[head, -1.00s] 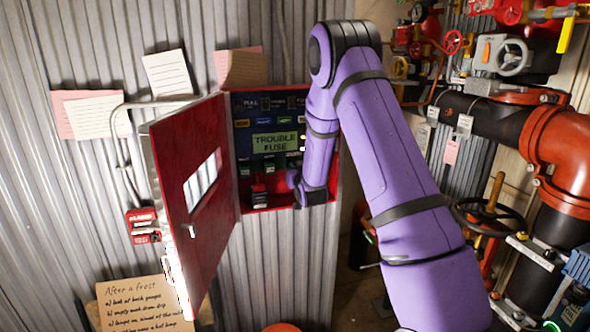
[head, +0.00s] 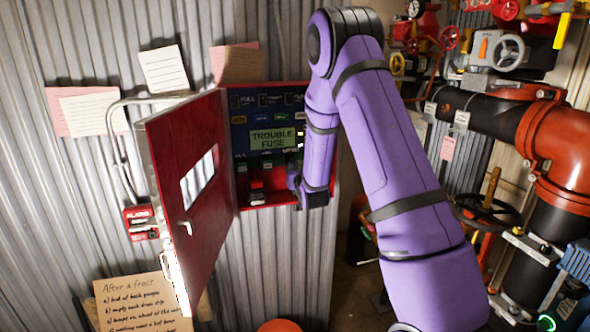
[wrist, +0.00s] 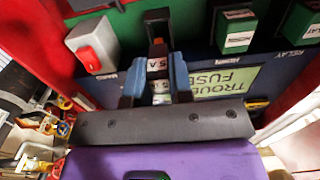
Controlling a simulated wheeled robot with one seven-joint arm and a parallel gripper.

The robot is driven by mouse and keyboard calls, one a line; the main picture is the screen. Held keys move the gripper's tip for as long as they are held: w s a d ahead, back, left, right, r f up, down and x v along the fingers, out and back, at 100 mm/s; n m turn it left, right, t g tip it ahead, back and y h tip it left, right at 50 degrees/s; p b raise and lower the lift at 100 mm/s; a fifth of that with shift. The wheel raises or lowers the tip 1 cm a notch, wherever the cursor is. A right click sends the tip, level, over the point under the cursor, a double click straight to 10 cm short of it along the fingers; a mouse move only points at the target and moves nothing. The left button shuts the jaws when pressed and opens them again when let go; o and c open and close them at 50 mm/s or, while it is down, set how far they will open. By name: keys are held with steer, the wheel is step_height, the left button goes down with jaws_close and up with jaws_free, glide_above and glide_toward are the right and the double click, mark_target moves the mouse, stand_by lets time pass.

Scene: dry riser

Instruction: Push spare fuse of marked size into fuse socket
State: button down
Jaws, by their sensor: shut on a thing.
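The open red panel box (head: 325,178) on the corrugated wall holds a dark fascia with a lit "TROUBLE FUSE" display (head: 272,139); the display is upside down in the wrist view (wrist: 222,83). My gripper (wrist: 159,72) has its blue-padded fingers at the panel, shut on a pale fuse (wrist: 161,86). White "5 A" markings show between the fingers; I cannot tell which belong to the fuse and which to the panel. A black holder (wrist: 157,20) lies just beyond the fingertips on the green strip. The fuse's far end and the socket opening are hidden.
The red box door (head: 182,180) stands open at the left of the arm. A grey box with a red switch (wrist: 92,45) and a white-labelled relay (wrist: 238,30) flank the fingers. Red and black pipework with valve wheels (head: 488,213) fills the right side.

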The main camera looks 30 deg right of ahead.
stand_by(0.5)
steer(key=shift+w+d, duration=0.2)
steer(key=shift+w, duration=0.4)
steer(key=shift+x, duration=2.1)
stand_by(1.0)
steer(key=c, duration=0.9)
jaws_free()
steer(key=shift+c, duration=0.2)
steer(key=v, duration=1.1)
steer(key=shift+w, duration=0.1)
steer(key=shift+c, duration=0.2)
